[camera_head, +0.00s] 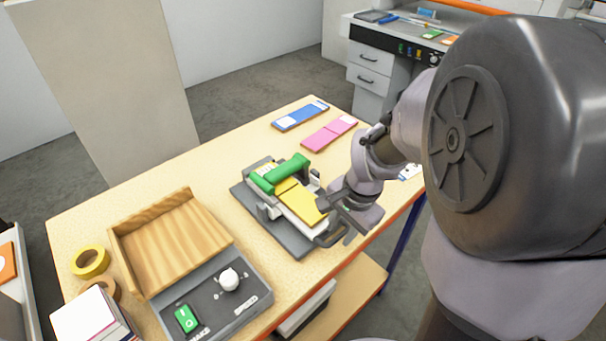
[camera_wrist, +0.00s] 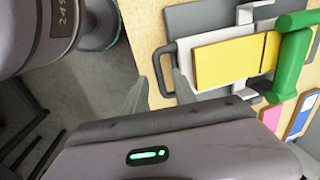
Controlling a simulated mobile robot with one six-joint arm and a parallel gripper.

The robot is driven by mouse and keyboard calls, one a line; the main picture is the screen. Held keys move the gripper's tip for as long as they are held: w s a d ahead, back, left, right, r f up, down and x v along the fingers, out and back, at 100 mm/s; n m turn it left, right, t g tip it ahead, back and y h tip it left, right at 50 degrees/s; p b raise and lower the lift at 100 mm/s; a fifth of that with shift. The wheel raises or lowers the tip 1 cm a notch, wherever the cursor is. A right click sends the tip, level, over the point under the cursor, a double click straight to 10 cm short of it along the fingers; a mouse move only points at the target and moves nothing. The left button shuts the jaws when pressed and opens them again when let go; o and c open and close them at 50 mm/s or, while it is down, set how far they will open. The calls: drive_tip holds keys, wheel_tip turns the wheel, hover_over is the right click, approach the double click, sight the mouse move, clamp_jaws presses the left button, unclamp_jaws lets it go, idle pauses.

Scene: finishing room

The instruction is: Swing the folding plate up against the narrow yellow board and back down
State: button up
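A folding device with a grey base (camera_head: 288,240) stands on the table. Its light folding plate (camera_head: 315,186) lies down flat, with a dark loop handle (camera_head: 329,238) at its near end. The narrow yellow board (camera_head: 302,206) lies flat on it, crossed by a line near the green bar (camera_head: 282,173). The board also shows in the wrist view (camera_wrist: 228,63), beside the green bar (camera_wrist: 290,60). My gripper (camera_wrist: 158,90) is open and empty at the handle (camera_wrist: 157,72). In the wrist view the handle's bar appears between the fingertips; whether they touch it I cannot tell.
A wooden tray (camera_head: 125,246) and a control box with a white knob (camera_head: 229,280) and green switch (camera_head: 186,318) stand left of the device. Yellow tape (camera_head: 90,261) lies farther left. Pink (camera_head: 328,133) and blue (camera_head: 300,115) cards lie behind. Table (camera_head: 215,190) between is clear.

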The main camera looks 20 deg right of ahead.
drive_tip(key=shift+a+f, duration=0.1)
drive_tip(key=shift+f, duration=0.55)
clamp_jaws()
idle(1.0)
